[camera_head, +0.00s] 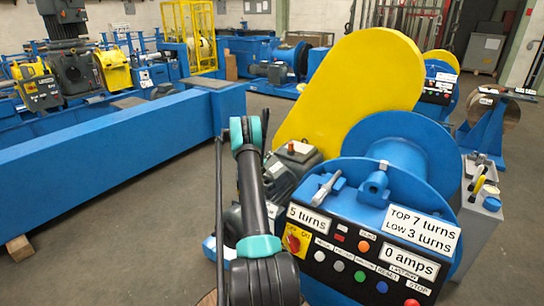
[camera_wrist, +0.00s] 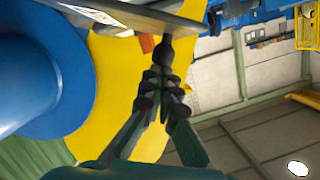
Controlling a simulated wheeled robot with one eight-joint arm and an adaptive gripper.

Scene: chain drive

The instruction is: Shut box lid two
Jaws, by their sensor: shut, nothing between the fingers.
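No box lid marked two can be picked out for sure. A small grey box (camera_head: 297,152) with a pale top and a reddish spot sits on the motor behind the control panel. Whether its lid is open, I cannot tell. In the wrist view, a pale grey plate (camera_wrist: 185,24) crosses the top, with an orange-red patch near its edge. My gripper (camera_wrist: 163,80) is shut and empty, its fingertips close below that plate; contact is unclear. My gripper is not clearly visible in the head view, where my arm fills the lower middle.
A yellow guard (camera_head: 355,90) and a blue drum (camera_head: 400,150) stand close by. The black control panel (camera_head: 360,262) is right of my arm. A grey box with tools (camera_head: 482,225) stands at the right. A long blue beam (camera_head: 110,150) lies left, with open floor before it.

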